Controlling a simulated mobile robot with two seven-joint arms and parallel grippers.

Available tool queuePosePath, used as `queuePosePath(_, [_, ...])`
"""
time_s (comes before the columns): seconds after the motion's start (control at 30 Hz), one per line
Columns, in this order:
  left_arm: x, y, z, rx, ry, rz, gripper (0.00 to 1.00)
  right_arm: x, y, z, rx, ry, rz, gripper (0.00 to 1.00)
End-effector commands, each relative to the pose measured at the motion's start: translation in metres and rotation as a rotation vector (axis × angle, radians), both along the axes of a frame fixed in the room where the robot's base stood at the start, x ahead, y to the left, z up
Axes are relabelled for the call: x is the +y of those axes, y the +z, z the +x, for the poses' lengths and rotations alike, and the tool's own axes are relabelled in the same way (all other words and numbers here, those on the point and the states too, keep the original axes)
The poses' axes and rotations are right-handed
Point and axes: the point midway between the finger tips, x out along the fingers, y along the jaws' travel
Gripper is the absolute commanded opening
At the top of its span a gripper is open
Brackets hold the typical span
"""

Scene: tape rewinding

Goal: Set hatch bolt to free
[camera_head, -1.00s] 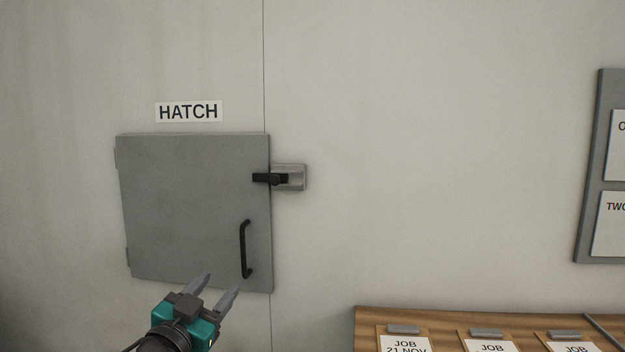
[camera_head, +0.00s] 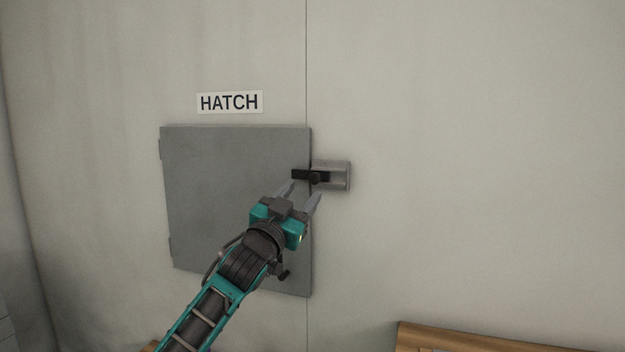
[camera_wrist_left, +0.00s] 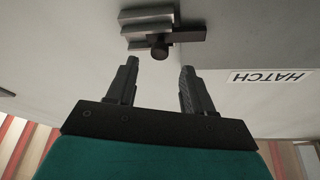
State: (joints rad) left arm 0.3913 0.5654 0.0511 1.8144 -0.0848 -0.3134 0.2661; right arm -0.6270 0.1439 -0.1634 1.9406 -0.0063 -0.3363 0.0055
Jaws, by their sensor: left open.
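The grey hatch (camera_head: 215,170) is closed flat against the wall, under a white HATCH label (camera_head: 230,102). The black hatch bolt (camera_head: 302,174) lies level across the hatch's right edge, on a light metal plate (camera_head: 340,176) on the wall; its round knob (camera_head: 318,178) faces out. My left gripper (camera_head: 299,195) is open and empty, just below the bolt. In the left wrist view, the bolt's knob (camera_wrist_left: 160,50) is beyond and between the open fingertips (camera_wrist_left: 159,65), apart from them. The hatch's pull handle is mostly hidden behind my arm. My right gripper is not in view.
A wooden board (camera_head: 460,338) shows at the bottom right. The wall right of the bolt plate is bare. A vertical seam runs along the wall at the hatch's right edge.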

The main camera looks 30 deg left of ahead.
Motion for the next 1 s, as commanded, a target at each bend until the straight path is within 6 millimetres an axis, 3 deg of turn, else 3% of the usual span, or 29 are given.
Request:
queuePosePath(0.3, [0.004,0.018,0.042,-0.001,-0.001,-0.002,0.52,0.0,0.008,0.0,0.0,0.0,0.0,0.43])
queuePosePath(0.77, [0.005,0.02,0.053,0.0,-0.001,-0.001,0.52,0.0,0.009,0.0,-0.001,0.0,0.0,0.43])
queuePosePath(1.0, [0.005,0.02,0.053,0.0,-0.001,-0.001,0.31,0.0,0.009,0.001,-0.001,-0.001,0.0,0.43])
